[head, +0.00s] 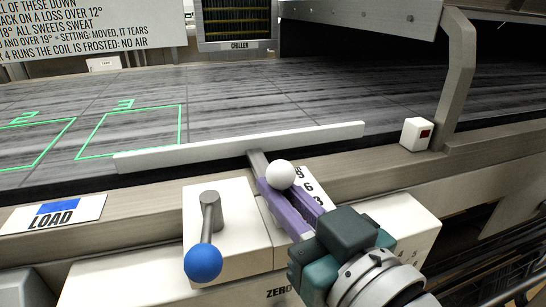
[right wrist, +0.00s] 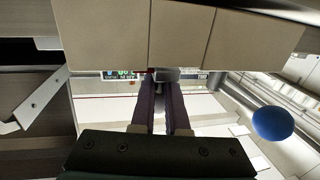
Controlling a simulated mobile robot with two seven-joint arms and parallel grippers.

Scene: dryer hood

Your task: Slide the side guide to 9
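The side guide (head: 240,147) is a long pale bar lying across the near edge of the dark belt. A grey metal arm (head: 257,162) runs from it to a white ball knob (head: 281,173). My right gripper (head: 282,188) has its purple fingers closed in around the handle at the knob; in the right wrist view its fingertips (right wrist: 166,80) flank a small grey piece. A number scale (head: 309,186) lies just right of the knob; 6 and 3 show, and the numeral above is partly hidden by the knob. My left gripper is out of view.
A lever with a blue ball (head: 203,262) stands on a pale block left of my right gripper. Green outlines (head: 135,130) mark the bare belt.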

